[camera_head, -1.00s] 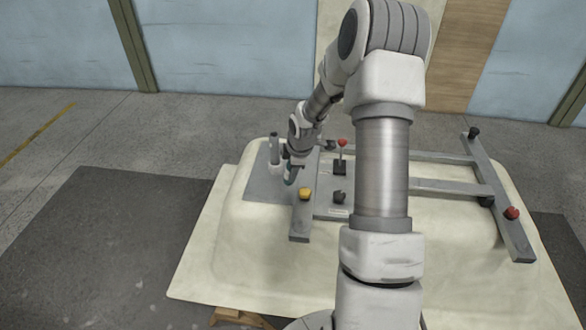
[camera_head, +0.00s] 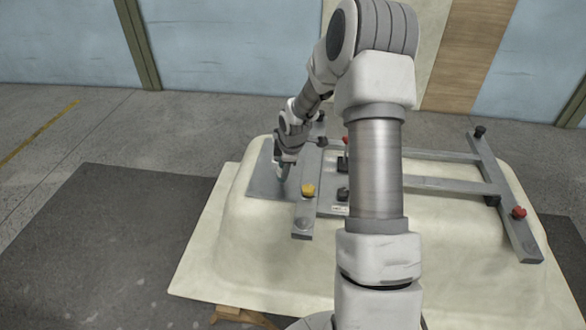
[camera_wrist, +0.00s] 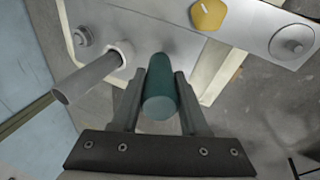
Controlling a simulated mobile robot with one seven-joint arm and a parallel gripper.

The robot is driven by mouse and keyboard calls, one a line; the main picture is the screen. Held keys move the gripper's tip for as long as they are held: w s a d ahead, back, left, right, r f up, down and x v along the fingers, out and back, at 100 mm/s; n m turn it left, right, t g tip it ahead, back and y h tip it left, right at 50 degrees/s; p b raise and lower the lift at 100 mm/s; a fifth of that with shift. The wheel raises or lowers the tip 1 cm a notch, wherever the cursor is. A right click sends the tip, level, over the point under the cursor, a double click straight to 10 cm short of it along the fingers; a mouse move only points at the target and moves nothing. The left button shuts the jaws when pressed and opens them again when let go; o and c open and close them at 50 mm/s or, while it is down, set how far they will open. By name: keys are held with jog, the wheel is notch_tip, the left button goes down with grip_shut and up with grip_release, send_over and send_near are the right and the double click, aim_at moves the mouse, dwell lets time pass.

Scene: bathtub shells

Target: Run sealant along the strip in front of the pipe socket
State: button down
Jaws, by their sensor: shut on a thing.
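My gripper (camera_wrist: 165,78) is shut on a dark teal cylinder (camera_wrist: 158,105), which looks like the sealant tube. The cylinder points away from the wrist camera, over a flat grey plate (camera_wrist: 165,30); its tip is hidden, so I cannot tell whether it touches. A grey pipe (camera_wrist: 85,80) in a white collar, the pipe socket, stands on the plate left of the cylinder, apart from it. I cannot make out a separate strip or bead.
A yellow knob (camera_head: 308,190) sits on a grey bar right of my gripper; it also shows in the wrist view (camera_wrist: 208,14). A bolt (camera_wrist: 83,37) stands beyond the pipe. A grey frame with a red knob (camera_head: 519,212) crosses the cream tub shell (camera_head: 400,262).

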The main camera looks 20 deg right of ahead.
jog(key=w+a+b, duration=0.2)
jog(key=w+a, duration=0.2)
jog(key=a, duration=0.3)
jog(key=s+d+p, duration=0.3)
jog(key=s+d, duration=0.3)
jog(key=d, duration=0.3)
jog(key=shift+d+f, duration=0.15)
jog(key=shift+d, duration=0.2)
dwell(1.3)
notch_tip(320, 180, up, 6)
jog(key=p, duration=0.5)
jog(key=shift+w, duration=0.1)
notch_tip(320, 180, up, 3)
jog(key=shift+r+p, duration=0.1)
jog(key=shift+p, duration=1.05)
